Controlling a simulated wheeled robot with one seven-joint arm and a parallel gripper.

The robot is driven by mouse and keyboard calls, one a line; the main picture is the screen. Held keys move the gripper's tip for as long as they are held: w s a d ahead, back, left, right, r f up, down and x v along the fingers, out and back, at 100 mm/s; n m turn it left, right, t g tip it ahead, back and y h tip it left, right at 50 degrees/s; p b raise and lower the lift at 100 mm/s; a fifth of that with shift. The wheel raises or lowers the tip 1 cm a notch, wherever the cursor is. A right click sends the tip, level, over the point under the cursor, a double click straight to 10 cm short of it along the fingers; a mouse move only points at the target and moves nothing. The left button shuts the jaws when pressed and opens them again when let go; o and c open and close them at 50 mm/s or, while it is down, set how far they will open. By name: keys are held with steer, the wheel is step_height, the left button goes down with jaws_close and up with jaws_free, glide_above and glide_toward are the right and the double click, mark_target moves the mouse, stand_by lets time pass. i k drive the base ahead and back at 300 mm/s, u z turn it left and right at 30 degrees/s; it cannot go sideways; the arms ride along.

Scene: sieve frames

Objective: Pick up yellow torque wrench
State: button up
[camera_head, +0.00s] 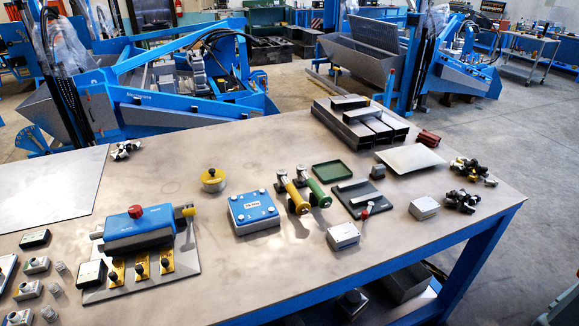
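The tool that looks like the yellow torque wrench (293,196) lies near the middle of the table. It has a yellow cylindrical handle, a dark end towards the near edge and a grey head at its far end. A similar green-handled tool (318,194) lies close beside it on the right, roughly parallel. I cannot tell whether the two touch. My gripper is not in view.
The grey table (240,280) also bears a blue box (254,211) left of the tools. A green tray (333,172) and a dark green plate (362,198) lie to the right. A blue device (140,227) stands at left. The near middle tabletop is clear.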

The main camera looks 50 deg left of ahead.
mark_target(303, 207)
steer(key=u, duration=0.75)
steer(key=i, duration=0.9)
steer(key=u, duration=1.35)
steer(key=i, duration=0.4)
steer(key=u, duration=0.3)
